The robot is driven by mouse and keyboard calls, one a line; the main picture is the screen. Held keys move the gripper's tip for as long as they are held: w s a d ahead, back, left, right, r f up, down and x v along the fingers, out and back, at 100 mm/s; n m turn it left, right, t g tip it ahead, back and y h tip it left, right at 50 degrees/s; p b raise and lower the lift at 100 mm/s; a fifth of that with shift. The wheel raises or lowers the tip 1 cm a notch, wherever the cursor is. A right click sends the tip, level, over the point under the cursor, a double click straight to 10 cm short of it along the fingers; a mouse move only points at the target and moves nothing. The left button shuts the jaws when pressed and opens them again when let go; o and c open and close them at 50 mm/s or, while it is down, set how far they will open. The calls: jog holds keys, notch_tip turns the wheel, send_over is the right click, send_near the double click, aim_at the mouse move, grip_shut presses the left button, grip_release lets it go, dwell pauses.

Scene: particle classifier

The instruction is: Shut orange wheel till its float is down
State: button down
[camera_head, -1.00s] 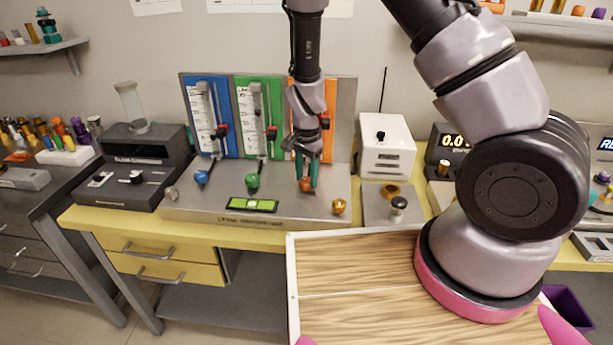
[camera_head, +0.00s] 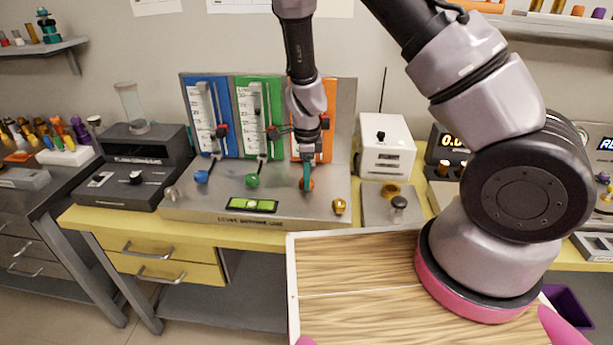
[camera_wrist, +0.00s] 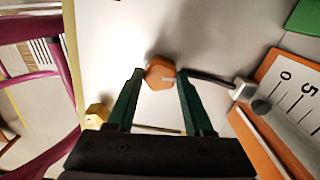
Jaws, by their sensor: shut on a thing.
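The orange wheel (camera_wrist: 160,73) sits on the metal base in front of the orange panel (camera_wrist: 262,128). My gripper (camera_wrist: 159,78) reaches down over it with its two green fingers on either side, shut on it. In the head view my gripper (camera_head: 307,176) stands upright at the wheel and hides most of it; a bit of orange (camera_head: 311,185) shows beside the fingers. The wrist view shows the 0 and 5 marks at the panel's scale end and a grey fitting at the tube's bottom. The float's height cannot be told, as my arm covers much of the orange panel.
The blue wheel (camera_head: 201,177) and green wheel (camera_head: 252,181) stand to the left on the same base. A yellow-orange knob (camera_head: 339,206) is at the base's right front. A bubble level (camera_head: 252,205) lies in front. A white box (camera_head: 387,146) stands to the right.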

jog(key=shift+m, duration=0.5)
jog(key=shift+c, duration=1.4)
grip_release()
notch_tip(320, 180, up, 11)
